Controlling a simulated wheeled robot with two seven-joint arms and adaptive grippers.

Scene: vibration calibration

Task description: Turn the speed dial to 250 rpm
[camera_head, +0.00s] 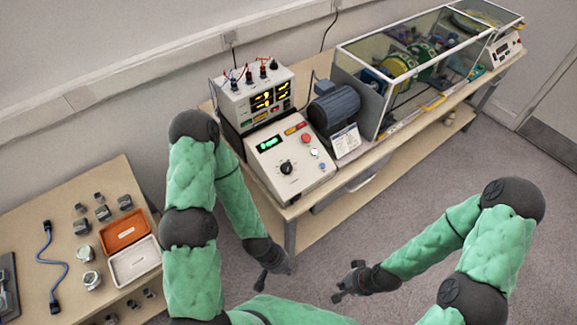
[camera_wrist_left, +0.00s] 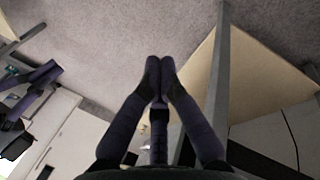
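The speed dial (camera_head: 286,168) is a black knob on the sloped white face of a control box (camera_head: 306,178) on the bench. Its scale marks are too small to read. A green-lit display (camera_head: 268,143) sits above it; its digits are not legible. My left gripper (camera_head: 262,280) hangs low in front of the bench, below and apart from the dial.
A red button (camera_head: 306,138) is right of the dial. A meter unit (camera_head: 258,97) with cables stands behind, a grey motor (camera_head: 334,105) and glass enclosure (camera_head: 420,60) to the right. A side table (camera_head: 95,225) at left holds trays and small parts. Floor between is clear.

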